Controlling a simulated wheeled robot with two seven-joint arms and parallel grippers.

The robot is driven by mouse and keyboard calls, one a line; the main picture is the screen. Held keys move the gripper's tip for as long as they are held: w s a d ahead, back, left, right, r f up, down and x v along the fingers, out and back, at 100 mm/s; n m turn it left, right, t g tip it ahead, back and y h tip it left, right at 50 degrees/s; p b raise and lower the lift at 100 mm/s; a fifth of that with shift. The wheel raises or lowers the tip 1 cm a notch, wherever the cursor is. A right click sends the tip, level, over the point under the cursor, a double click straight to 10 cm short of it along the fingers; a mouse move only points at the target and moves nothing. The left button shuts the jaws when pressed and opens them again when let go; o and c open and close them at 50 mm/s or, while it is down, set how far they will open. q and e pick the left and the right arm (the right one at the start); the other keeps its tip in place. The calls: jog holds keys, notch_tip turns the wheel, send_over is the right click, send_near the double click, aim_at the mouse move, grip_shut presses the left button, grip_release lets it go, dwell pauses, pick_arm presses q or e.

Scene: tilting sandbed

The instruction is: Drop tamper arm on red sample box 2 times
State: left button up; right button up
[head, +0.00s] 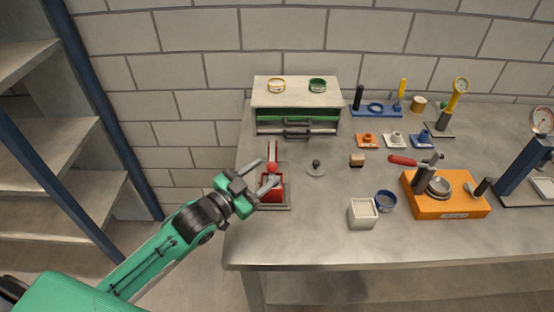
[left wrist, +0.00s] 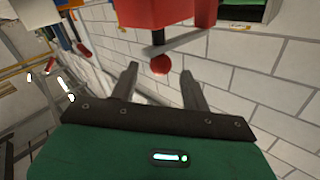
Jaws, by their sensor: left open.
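The red sample box (head: 267,196) sits on a grey base plate near the left edge of the bench in the head view. My left gripper (head: 268,171) is open at the knob, above and left of the box, and partly covers the box. In the left wrist view the red knob (left wrist: 160,65) appears between the two fingertips, apart from both, below a red block (left wrist: 168,12). The right gripper is not in view.
A drawer cabinet (head: 297,94) stands behind the tamper. A small weight with a black knob (head: 316,167), a white square cup (head: 363,214), a blue ring (head: 386,201) and an orange device (head: 448,205) lie to the right. The front bench strip is clear.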

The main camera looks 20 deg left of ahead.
aim_at(268, 169)
pick_arm(q)
jog(key=p+x, duration=0.1)
jog(key=x, duration=0.3)
jog(key=shift+w, duration=0.15)
jog(key=shift+w+d, duration=0.4)
jog(key=shift+w, duration=0.2)
jog(key=shift+c, duration=1.4)
grip_shut()
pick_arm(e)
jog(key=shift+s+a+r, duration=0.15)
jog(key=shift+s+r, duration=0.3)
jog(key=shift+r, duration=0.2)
